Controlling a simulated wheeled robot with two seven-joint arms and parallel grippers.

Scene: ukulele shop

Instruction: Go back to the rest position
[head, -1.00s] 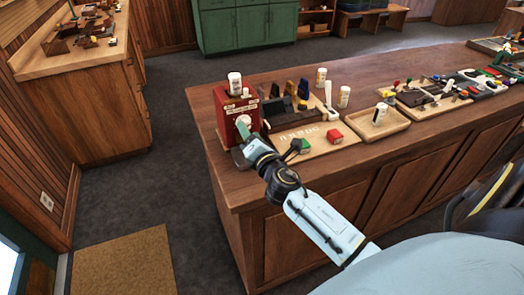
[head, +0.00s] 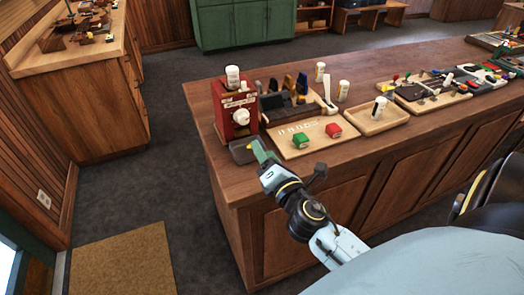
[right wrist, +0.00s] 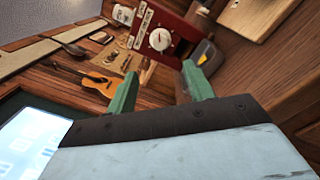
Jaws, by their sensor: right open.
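My right gripper (head: 257,153) is at the near left corner of the wooden counter (head: 236,188), in front of the red box (head: 230,107). Its two green fingers (right wrist: 160,85) stand apart in the right wrist view, with nothing between them. The red box has a white round knob (head: 241,117) on its front and a white bottle (head: 233,77) on top. The knob also shows in the right wrist view (right wrist: 159,39), beyond the fingers and apart from them. A dark grey tray (head: 240,151) lies below the box, partly behind the gripper. My left gripper is not in view.
Open floor (head: 165,190) lies left of the counter.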

